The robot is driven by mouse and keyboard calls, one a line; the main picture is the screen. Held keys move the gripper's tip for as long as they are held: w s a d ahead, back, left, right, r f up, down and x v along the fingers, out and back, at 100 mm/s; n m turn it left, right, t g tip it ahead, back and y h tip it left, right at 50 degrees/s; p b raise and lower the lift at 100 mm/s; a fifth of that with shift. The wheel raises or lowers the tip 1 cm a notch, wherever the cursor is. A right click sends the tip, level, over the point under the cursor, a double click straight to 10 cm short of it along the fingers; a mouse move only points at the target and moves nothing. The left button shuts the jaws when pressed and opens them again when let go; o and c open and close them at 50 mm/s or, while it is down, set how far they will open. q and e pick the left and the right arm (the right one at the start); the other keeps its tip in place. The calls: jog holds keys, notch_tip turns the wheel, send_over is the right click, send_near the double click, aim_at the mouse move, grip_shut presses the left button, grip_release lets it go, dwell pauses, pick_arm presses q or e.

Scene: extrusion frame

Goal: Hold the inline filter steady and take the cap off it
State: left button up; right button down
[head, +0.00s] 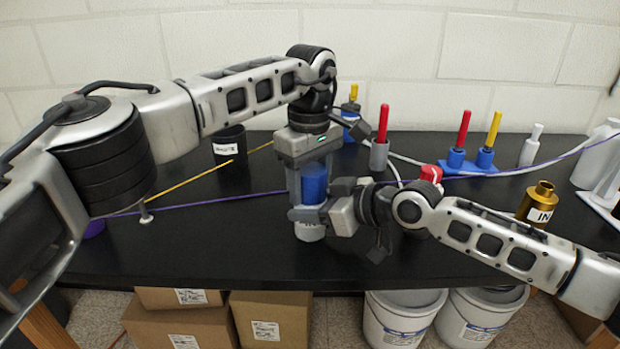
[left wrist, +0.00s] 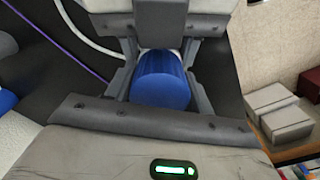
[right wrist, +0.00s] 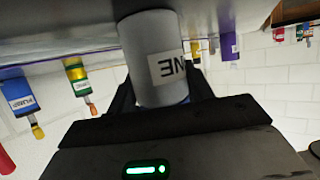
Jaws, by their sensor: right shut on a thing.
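The inline filter is a light grey cylinder (head: 310,232) with a partly legible label, standing upright near the table's front. Its blue cap (head: 314,184) is on top. The filter body (right wrist: 150,45) fills the middle of the right wrist view. My right gripper (head: 312,212) comes in from the right and is shut on the body below the cap. My left gripper (head: 312,178) points down from above, its fingers on either side of the cap. In the left wrist view the cap (left wrist: 162,82) sits between the open fingers. Whether the filter's base touches the table is unclear.
A black cup (head: 230,146) stands behind left; a yellow rod (head: 190,182) and purple cord (head: 235,197) cross the black table (head: 200,245). Red and yellow-handled pieces in blue holders (head: 455,160) stand behind right. A gold fitting (head: 541,196) is at right. Front left is clear.

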aim_at(311, 169)
pick_arm(q)
jog(key=c, duration=0.5)
jog(key=n, duration=0.3)
jog(key=o, duration=1.1)
jog(key=shift+r, duration=2.4)
jog(key=shift+c, duration=0.5)
notch_tip(311, 169, up, 3)
jog(key=m, duration=0.2)
jog(key=shift+m, duration=0.4)
jog(key=shift+f, duration=3.9)
